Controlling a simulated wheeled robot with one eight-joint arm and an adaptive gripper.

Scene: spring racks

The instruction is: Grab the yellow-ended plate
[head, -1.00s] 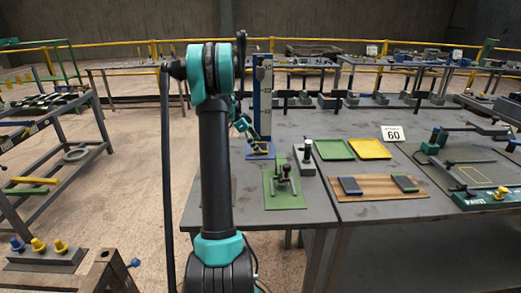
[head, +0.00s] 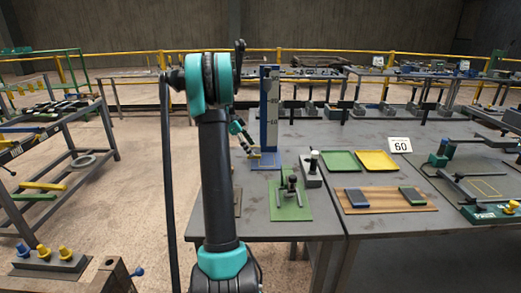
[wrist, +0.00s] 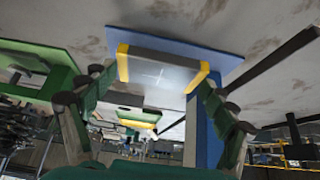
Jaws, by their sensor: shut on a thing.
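The yellow-ended plate (wrist: 165,72) is a grey block with a yellow strip at each end. In the wrist view it lies between the two fingers of my gripper (wrist: 155,92), which are shut on it at its yellow ends. Behind it in that view is the blue base (wrist: 225,35) of an upright scale post. In the head view my gripper (head: 243,138) is small, just left of the blue post (head: 269,110). A yellow end of the plate (head: 254,154) shows there at the fingertips. Whether the plate touches the base is unclear.
Green (head: 342,161) and yellow (head: 378,161) trays lie to the right.

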